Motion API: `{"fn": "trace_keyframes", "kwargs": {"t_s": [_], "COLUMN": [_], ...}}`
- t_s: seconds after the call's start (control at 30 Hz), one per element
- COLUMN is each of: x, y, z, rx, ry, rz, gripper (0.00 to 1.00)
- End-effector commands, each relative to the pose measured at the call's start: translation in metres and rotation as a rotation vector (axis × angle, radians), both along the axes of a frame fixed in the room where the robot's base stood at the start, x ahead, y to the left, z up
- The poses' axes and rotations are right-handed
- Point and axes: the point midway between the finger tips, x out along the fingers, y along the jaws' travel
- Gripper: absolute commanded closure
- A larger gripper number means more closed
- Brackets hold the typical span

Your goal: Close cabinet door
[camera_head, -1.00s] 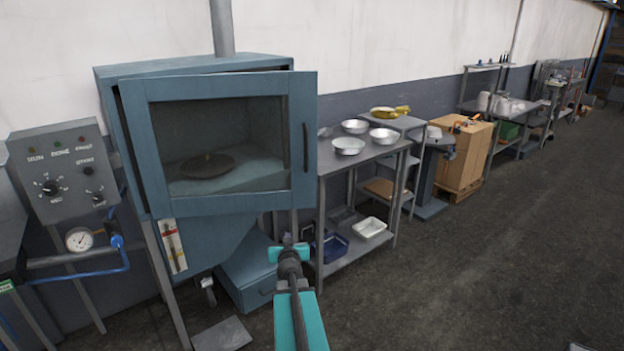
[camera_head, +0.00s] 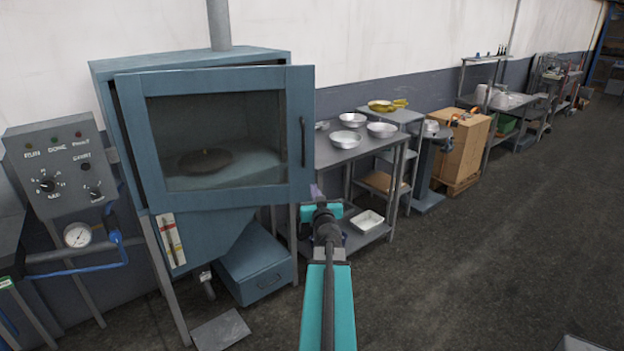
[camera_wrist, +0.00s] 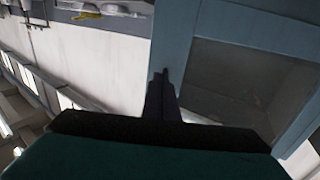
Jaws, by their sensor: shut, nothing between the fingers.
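The blue-grey cabinet (camera_head: 190,58) stands at the left against the wall. Its door (camera_head: 215,196) has a blue frame, a large window and a dark handle (camera_head: 303,141) on the right side. The door is ajar, standing out from the cabinet body. Through the window a dark round disc shows inside. My gripper (camera_head: 316,190) is just right of the door's lower right corner; I cannot tell whether it touches. In the wrist view my shut, empty fingers (camera_wrist: 161,76) overlap the edge of the door frame (camera_wrist: 195,70), with the window to their right.
A grey metal table (camera_head: 330,156) with several silver bowls stands right of the cabinet, a white tray (camera_head: 367,220) on its lower shelf. A control panel (camera_head: 60,165) with a gauge is at the left.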

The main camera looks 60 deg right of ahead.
Motion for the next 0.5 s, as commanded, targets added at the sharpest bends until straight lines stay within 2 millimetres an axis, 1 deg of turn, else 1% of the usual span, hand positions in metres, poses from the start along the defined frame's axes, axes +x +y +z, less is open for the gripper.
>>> {"fn": "trace_keyframes", "kwargs": {"t_s": [0.27, 0.5], "x": [0.009, 0.022], "y": [-0.010, -0.024], "z": [0.000, 0.000], "rx": [0.000, 0.000], "ry": [0.000, 0.000], "rz": [0.000, 0.001], "gripper": [1.00, 1.00]}}
